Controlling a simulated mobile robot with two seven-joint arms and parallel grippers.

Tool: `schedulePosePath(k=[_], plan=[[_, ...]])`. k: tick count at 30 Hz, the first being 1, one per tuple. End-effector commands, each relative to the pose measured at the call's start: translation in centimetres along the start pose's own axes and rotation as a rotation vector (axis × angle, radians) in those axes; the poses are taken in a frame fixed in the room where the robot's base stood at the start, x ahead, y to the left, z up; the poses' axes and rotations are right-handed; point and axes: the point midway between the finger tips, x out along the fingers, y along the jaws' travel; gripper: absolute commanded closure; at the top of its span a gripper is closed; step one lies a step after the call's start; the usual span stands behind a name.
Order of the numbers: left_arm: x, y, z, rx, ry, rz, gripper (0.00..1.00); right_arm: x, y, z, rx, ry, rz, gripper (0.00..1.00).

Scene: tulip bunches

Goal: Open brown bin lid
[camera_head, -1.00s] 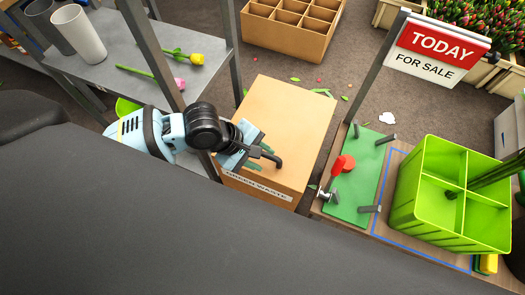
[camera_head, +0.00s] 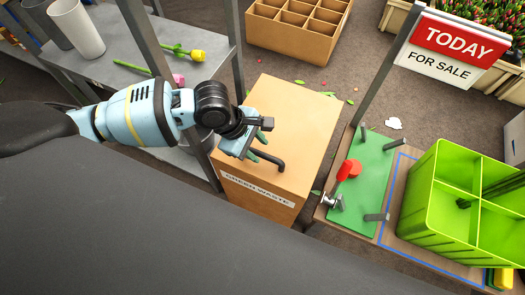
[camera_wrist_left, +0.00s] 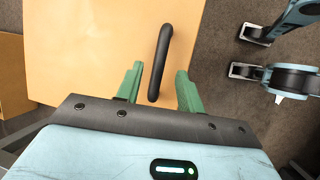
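The brown bin (camera_head: 296,120) is a tall tan box with a "GREEN WASTE" label on its near side; its flat lid is closed. A black bar handle (camera_head: 268,162) sits on the lid near the front edge. My left gripper (camera_head: 262,146) is over the front left of the lid, at the handle. In the left wrist view the lid (camera_wrist_left: 95,40) fills the left and middle, and the handle (camera_wrist_left: 161,62) reaches between the two green fingers (camera_wrist_left: 159,75). The fingers are apart, with a gap on each side of the handle. My right gripper does not show.
A grey shelf (camera_head: 120,45) with cups and tulips stands left, its post close to my left arm. A green board (camera_head: 358,190) with pegs and a red-handled tool, and a lime green divided crate (camera_head: 425,215), stand right. A sign (camera_head: 450,48) rises behind.

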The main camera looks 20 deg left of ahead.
Motion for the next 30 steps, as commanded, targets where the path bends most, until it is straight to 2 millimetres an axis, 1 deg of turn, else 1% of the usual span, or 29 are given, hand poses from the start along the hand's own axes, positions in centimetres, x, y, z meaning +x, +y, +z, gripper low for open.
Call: schedulePosePath(k=[1,3,7,11,18,27,30], plan=[[0.9,-0.1,0.0,0.0,-0.001,-0.001,0.62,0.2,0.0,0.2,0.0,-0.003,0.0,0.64],[1.8,-0.1,0.0,0.0,0.0,-0.002,0.62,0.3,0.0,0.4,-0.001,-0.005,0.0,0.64],[2.9,0.0,0.0,0.0,-0.001,0.0,0.62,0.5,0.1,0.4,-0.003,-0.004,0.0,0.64],[3.3,0.0,0.0,0.001,0.0,0.001,0.62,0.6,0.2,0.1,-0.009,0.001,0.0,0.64],[3.3,0.0,0.0,0.001,0.0,0.001,0.62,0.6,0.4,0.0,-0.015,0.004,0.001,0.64],[3.3,0.0,0.0,0.001,-0.001,0.001,1.0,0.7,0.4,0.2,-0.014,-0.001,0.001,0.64],[3.3,0.0,0.0,0.001,-0.001,0.001,1.0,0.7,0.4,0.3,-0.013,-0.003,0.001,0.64]])
